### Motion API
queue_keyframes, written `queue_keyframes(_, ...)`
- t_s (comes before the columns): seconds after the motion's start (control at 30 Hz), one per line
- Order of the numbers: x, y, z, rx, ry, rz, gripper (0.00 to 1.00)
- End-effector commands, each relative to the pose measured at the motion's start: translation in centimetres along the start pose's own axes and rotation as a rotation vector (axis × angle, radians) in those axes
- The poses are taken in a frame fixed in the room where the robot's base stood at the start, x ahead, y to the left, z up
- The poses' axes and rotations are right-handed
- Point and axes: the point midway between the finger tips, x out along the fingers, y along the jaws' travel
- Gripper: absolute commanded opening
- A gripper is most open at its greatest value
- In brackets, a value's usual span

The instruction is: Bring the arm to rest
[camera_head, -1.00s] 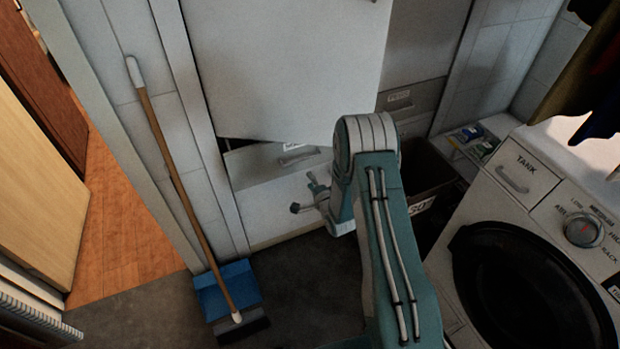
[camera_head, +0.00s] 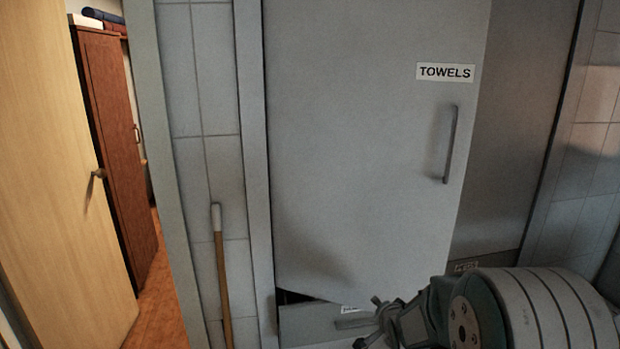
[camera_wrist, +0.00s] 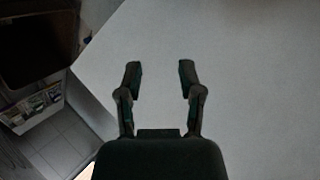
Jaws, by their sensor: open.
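My gripper (camera_wrist: 160,80) is open and empty in the wrist view, its two fingers apart in front of a plain pale grey panel. In the head view my gripper (camera_head: 366,325) is small at the bottom, left of my arm's large joint, with the grey cabinet door behind it. The lower part of my arm is cut off by the bottom edge. I cannot tell the exact gap between the fingers and the door.
The cabinet door (camera_head: 365,150) has a TOWELS label (camera_head: 445,72) and a vertical handle (camera_head: 450,145). A broom (camera_head: 222,280) leans on the tiled wall at left. A wooden door (camera_head: 60,170) stands beside a doorway showing a brown cabinet (camera_head: 115,150).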

Motion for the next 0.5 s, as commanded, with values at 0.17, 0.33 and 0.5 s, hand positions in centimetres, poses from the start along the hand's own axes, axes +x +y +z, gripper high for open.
queue_keyframes(0.17, -5.9, -1.8, -1.4, -0.143, -0.031, 0.076, 0.48)
queue_keyframes(0.33, -11.6, -2.4, -1.6, -0.275, -0.086, 0.146, 0.48)
queue_keyframes(0.5, -17.6, -2.4, -1.1, -0.402, -0.155, 0.199, 0.48)
